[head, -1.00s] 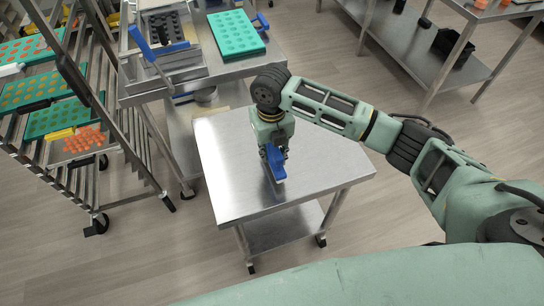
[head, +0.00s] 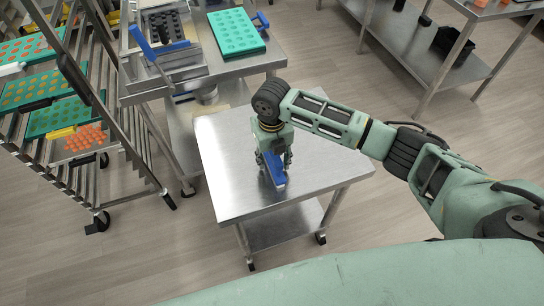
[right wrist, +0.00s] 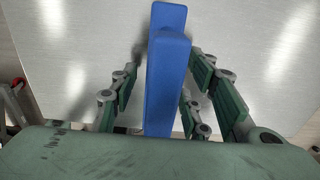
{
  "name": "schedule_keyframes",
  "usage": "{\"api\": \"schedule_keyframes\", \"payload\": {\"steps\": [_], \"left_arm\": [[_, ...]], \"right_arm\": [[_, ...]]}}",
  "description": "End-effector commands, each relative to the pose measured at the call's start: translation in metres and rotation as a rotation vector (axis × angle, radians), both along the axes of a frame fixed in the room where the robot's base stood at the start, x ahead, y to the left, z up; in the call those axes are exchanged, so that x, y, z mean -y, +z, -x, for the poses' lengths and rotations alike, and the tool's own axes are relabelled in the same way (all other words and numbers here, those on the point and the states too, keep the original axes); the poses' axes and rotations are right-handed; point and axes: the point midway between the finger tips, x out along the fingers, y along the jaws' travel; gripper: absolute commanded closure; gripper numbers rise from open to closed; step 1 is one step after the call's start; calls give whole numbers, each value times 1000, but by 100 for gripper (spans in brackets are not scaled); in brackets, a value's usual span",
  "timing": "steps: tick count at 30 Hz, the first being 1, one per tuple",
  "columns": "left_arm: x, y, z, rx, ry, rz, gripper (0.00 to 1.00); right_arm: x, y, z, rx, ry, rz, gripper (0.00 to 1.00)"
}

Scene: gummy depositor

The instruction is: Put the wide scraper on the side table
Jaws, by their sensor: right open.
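The wide scraper (head: 277,174) is blue and is on the bare metal side table (head: 232,185), right under my right gripper (head: 271,163). In the right wrist view the blue scraper (right wrist: 168,75) stands between the two finger pads of my right gripper (right wrist: 160,98). The fingers are spread, with a gap visible on both sides of the blue part. The lower end of the scraper is hidden by the gripper body in that view. My left gripper is in neither view.
A metal cart behind holds a green mould tray (head: 236,32) and a frame with a blue handle (head: 142,38). A rack (head: 110,125) with green trays stands at left. A metal bench (head: 437,50) is at upper right. Most of the side table top is clear.

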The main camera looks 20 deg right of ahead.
Motion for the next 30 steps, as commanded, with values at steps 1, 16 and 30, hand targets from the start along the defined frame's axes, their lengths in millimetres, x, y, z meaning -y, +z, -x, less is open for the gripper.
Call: {"api": "schedule_keyframes", "payload": {"steps": [1,16,30], "left_arm": [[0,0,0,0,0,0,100],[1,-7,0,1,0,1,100],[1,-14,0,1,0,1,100]], "right_arm": [[0,0,0,0,0,0,57],[0,60,-2,6,1,-1,57],[-1,123,0,0,-1,-1,57]]}}
